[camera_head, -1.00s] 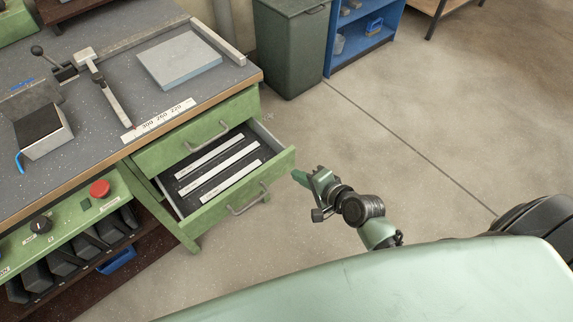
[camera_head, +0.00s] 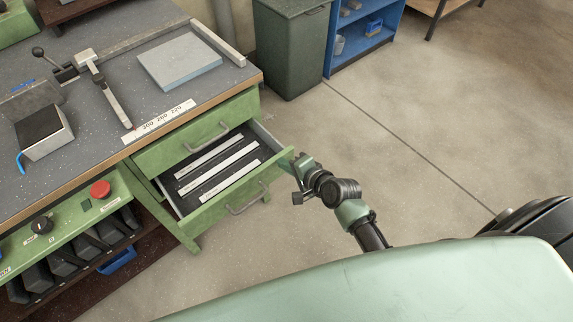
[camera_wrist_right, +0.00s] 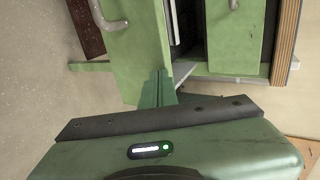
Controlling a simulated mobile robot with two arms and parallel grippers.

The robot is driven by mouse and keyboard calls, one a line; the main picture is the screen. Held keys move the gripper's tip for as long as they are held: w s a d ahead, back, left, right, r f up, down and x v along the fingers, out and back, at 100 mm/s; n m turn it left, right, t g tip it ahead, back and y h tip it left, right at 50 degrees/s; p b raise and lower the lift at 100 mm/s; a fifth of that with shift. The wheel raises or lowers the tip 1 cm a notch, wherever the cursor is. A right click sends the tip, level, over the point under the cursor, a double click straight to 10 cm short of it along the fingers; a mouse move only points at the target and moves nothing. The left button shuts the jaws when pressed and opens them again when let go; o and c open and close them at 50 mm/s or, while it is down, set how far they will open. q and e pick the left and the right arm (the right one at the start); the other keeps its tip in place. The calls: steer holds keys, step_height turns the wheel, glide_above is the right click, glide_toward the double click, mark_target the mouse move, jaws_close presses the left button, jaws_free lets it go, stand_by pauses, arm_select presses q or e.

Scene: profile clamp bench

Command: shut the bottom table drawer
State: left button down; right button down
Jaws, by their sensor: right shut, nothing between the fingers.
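The bottom table drawer (camera_head: 228,190) is pulled out below a shut upper drawer (camera_head: 195,135) of the green bench. Several pale strips (camera_head: 215,167) lie inside it on a dark lining. Its front carries a grey bar handle (camera_head: 248,198). My right gripper (camera_head: 288,160) is shut and empty, at the right end of the drawer front. In the right wrist view the fingers (camera_wrist_right: 158,88) reach the edge of the green drawer front (camera_wrist_right: 130,55); whether they touch it I cannot tell. My left gripper is not in view.
The bench top (camera_head: 85,130) holds a clamp, a grey plate (camera_head: 180,60) and a metal block (camera_head: 43,132). A red button (camera_head: 100,188) sits on the bench front. A dark green bin (camera_head: 290,50) stands behind. The floor to the right is clear.

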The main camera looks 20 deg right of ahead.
steer(key=w+a, duration=0.2)
steer(key=w, duration=0.3)
steer(key=w+a+b, duration=0.1)
steer(key=w+a, duration=0.1)
steer(key=w, duration=0.3)
steer(key=w+a+b, duration=0.1)
steer(key=w+a, duration=0.1)
steer(key=w, duration=0.4)
steer(key=shift+w+b, duration=0.2)
steer(key=shift+b, duration=0.1)
steer(key=shift+r, duration=0.3)
